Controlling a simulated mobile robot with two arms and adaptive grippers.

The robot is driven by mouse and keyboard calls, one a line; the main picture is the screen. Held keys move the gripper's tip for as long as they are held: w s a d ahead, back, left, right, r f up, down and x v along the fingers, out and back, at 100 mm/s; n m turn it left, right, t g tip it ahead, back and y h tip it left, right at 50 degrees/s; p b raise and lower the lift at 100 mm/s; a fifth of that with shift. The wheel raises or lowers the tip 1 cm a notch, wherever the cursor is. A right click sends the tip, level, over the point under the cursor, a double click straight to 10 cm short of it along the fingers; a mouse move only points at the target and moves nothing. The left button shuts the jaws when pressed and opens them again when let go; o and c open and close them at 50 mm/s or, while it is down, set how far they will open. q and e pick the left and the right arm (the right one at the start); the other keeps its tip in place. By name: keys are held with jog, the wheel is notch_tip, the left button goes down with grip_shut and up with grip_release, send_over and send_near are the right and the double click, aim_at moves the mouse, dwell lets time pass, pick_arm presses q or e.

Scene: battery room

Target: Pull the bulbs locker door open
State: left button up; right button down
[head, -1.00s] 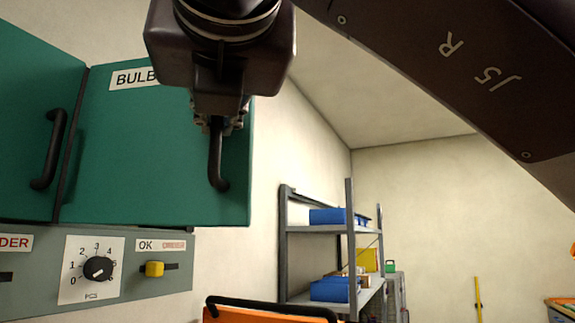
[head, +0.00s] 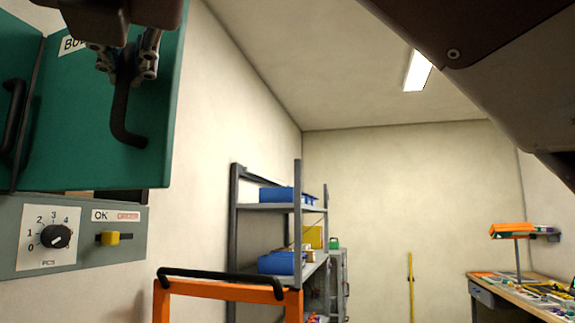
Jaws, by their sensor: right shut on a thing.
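The bulbs locker door (head: 80,120) is a green panel at the upper left of the head view. Its label (head: 72,44) is partly hidden behind my right gripper. The door stands ajar, with a narrow strip of the locker's inside (head: 120,195) showing below its bottom edge. My right gripper (head: 126,68) is shut on the upper part of the door's black handle (head: 121,118); the handle's lower bend shows below the fingers. My left gripper is not in view.
A neighbouring green door with a black handle (head: 14,115) is at the far left. A grey control panel (head: 125,255) with a dial (head: 55,236) and yellow switch (head: 112,238) lies below. An orange-framed object (head: 225,290) stands at bottom centre, before a shelf rack (head: 297,230).

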jog(key=c, duration=2.3)
grip_release()
jog(key=shift+d, duration=0.1)
jog(key=v, duration=1.2)
jog(key=shift+s+d+r, duration=0.1)
jog(key=shift+s, duration=0.05)
